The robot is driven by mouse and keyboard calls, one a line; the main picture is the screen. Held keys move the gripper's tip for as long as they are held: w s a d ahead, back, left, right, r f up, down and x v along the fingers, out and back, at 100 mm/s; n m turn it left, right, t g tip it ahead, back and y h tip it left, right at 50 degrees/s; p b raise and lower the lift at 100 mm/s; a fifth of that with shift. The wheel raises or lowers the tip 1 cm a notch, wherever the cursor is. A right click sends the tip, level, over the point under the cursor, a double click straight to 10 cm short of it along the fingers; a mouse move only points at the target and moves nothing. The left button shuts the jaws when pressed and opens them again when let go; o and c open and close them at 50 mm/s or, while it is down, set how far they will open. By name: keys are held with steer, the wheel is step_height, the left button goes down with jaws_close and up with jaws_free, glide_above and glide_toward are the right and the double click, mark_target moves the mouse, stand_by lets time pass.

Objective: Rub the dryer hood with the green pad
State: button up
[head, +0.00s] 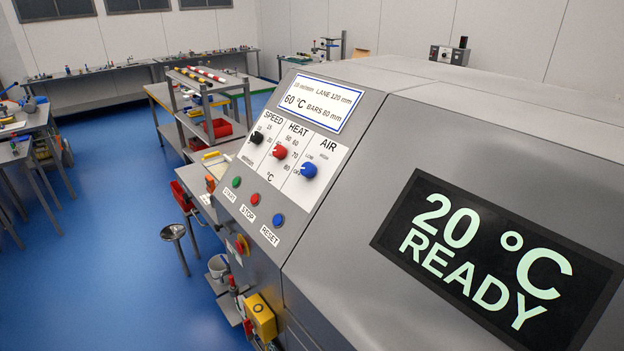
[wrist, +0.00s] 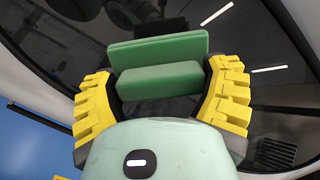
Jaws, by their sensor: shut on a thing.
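My gripper (wrist: 160,82) shows in the wrist view, with its yellow ribbed fingers on both sides of the green pad (wrist: 160,80). It is shut on the pad. A second, darker green band (wrist: 158,49) lies just beyond; I cannot tell if it is part of the pad or a reflection. A dark glossy surface (wrist: 215,60) lies behind the pad, and contact between them cannot be told. In the head view the large grey dryer housing (head: 400,130) fills the right side; its display reads "20 °C READY". My gripper and the pad are not in the head view.
The housing's control panel (head: 294,150) carries black, red and blue knobs, with green, red and blue buttons below. A yellow box (head: 262,316) sits low on its side. A stool (head: 174,233) and benches stand to the left. Blue floor (head: 100,260) is open between them.

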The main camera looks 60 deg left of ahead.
steer(key=shift+s+r+p, duration=1)
steer(key=shift+r+p, duration=0.05)
steer(key=shift+r, duration=0.05)
steer(key=shift+f, duration=0.1)
